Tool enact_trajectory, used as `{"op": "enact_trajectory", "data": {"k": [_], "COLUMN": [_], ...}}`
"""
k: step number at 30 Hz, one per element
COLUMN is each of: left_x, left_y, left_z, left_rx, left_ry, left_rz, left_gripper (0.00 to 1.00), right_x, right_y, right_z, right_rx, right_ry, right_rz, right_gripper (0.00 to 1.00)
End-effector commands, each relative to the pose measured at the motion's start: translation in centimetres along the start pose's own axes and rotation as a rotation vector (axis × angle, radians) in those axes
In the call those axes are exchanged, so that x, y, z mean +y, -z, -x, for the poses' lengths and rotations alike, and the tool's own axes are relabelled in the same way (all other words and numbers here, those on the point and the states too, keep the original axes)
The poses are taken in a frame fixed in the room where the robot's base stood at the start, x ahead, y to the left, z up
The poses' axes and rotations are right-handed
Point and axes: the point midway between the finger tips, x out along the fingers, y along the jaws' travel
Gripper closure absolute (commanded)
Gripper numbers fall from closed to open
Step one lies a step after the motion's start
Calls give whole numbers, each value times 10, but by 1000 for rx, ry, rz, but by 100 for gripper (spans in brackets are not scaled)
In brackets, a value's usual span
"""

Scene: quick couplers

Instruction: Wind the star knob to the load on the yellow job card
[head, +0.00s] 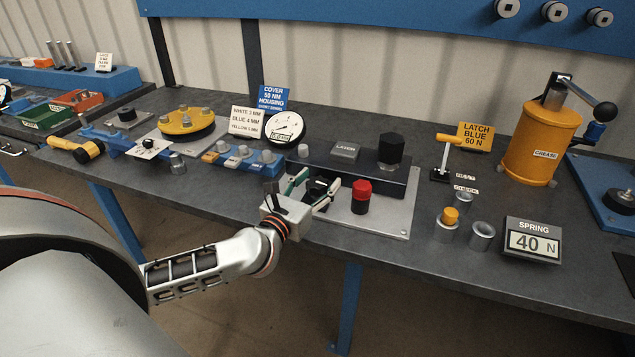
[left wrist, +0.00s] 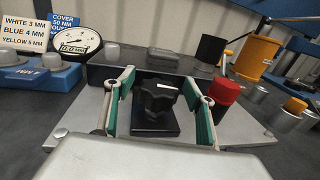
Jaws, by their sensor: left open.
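The black star knob (left wrist: 157,97) stands on a square black base between the fingers of my left gripper (left wrist: 156,88), with gaps on both sides. In the head view the left gripper (head: 313,187) is open over the knob, which is mostly hidden there. The yellow job card (head: 475,137) reads "LATCH BLUE 60 N". The spring readout (head: 533,242) shows 40 N. My right gripper is in neither view.
A red-capped black post (head: 361,195) stands just right of the gripper. A dark block with a black hex post (head: 391,150) is behind. A dial gauge (head: 284,127) and white and blue cards stand back left. Metal cups (head: 482,235) sit right.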

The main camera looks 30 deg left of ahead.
Motion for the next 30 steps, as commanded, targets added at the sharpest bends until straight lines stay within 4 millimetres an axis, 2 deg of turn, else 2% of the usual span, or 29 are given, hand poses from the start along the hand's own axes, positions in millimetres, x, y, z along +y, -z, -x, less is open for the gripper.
{"op": "enact_trajectory", "data": {"k": [5,8,21,30], "left_x": [0,0,0,0], "left_y": [0,1,2,1], "left_z": [3,12,84,115], "left_rx": [0,1,5,2], "left_ry": [0,1,1,0], "left_rz": [0,-1,0,0], "left_gripper": [45,45,45,45], "right_x": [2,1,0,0], "right_y": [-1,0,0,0], "right_z": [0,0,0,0], "right_rx": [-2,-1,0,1], "right_ry": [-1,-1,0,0], "right_rz": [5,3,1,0], "right_gripper": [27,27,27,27]}}
